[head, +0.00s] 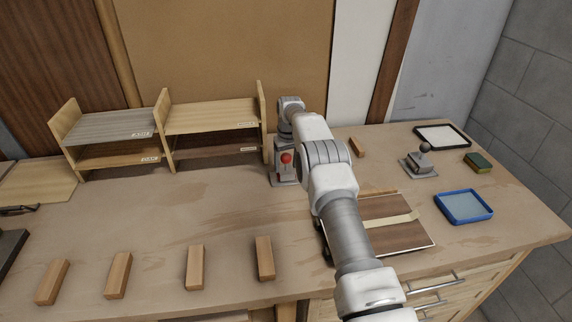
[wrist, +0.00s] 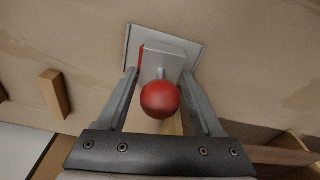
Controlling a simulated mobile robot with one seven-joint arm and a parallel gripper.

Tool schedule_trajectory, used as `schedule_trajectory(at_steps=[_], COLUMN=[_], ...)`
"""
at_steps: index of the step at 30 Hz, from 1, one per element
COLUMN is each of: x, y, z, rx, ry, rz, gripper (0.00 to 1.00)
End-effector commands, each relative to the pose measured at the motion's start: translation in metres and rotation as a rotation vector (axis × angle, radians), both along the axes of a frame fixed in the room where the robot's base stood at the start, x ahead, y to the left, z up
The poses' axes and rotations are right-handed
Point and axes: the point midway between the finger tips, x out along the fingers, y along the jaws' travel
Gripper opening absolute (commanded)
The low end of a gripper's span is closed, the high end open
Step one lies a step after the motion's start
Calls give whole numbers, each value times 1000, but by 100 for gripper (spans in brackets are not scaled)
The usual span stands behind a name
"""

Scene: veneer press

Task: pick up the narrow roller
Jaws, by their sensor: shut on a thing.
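My gripper (wrist: 160,78) points down at the back of the bench, its fingers either side of a pale grey block (wrist: 172,54) and shut on it. The block has a red ball knob (wrist: 160,99) and stands over a square grey plate (wrist: 190,36). In the head view the red knob (head: 286,158) shows below my wrist, left of my forearm, with the plate (head: 284,181) low at the bench top. I cannot tell whether the plate touches the bench. I cannot make out a thing that is clearly a narrow roller.
A two-bay wooden shelf (head: 262,125) stands close left. A small wooden block (head: 357,147) lies right. A taped veneer panel (head: 405,236) lies partly behind my arm. A grey-knobbed weight (head: 420,162), blue tray (head: 464,206) and green block (head: 478,162) are farther right. Several wooden blocks (head: 195,267) line the front.

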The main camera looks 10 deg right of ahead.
Motion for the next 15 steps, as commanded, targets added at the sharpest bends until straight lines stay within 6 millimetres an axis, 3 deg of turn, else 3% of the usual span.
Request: schedule_trajectory(at_steps=[1,2,10,15], x=[0,0,1,1], y=[0,0,0,0], z=[1,1,5,20], rx=[0,0,0,0], ry=[-2,-2,-3,-4], rz=[0,0,0,0], gripper=[19,10,10,10])
